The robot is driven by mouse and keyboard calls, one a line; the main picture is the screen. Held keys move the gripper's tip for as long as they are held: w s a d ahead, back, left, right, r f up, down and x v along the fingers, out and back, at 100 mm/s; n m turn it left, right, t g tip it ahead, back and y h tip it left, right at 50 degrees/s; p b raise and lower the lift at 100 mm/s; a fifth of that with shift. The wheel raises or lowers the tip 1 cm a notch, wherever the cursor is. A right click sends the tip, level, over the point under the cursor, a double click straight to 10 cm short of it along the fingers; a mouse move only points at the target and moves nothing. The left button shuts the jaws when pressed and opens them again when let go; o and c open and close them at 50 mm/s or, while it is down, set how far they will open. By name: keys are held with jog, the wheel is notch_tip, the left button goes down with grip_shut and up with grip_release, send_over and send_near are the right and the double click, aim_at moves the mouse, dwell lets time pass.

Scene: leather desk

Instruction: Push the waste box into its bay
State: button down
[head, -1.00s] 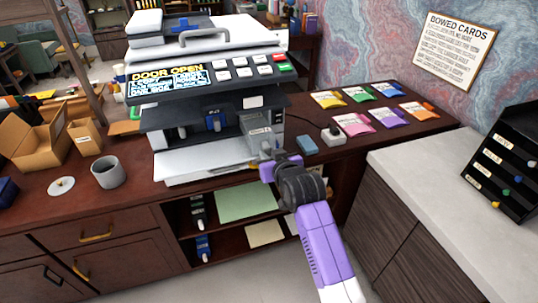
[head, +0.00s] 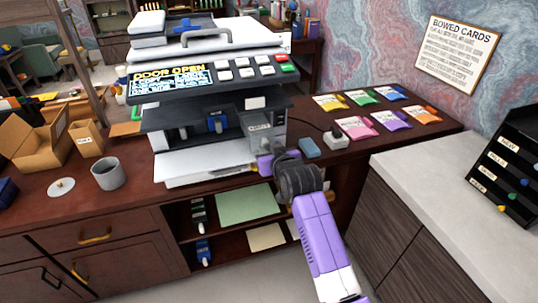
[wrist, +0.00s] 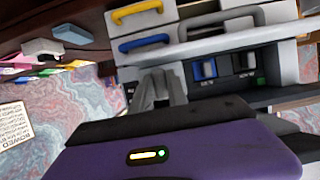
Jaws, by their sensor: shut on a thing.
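The printer (head: 200,75) stands on the brown desk with its front open, and its screen reads "DOOR OPEN". The grey waste box (head: 264,131), with a small label, sits at the right end of the open front. My gripper (head: 265,151) is at the lower front of this box, with my arm reaching up from the lower right. In the wrist view the fingers (wrist: 155,88) are close together against grey plastic, shut on the box. The hand hides part of the box, and I cannot see how deep it sits in its bay.
A white tray (head: 200,164) juts out below the opening. A blue block (head: 309,147) and a white box with a cable (head: 336,140) lie just right of my gripper. Several coloured packets (head: 356,127) lie farther right.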

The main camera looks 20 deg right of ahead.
jog(key=shift+w+b, duration=3.15)
jog(key=shift+w, duration=1.1)
jog(key=shift+w+b, duration=3.4)
jog(key=shift+b, duration=0.35)
jog(key=shift+w+b, duration=0.5)
jog(key=shift+b, duration=0.25)
jog(key=c, duration=1.2)
grip_release()
jog(key=shift+f, duration=0.1)
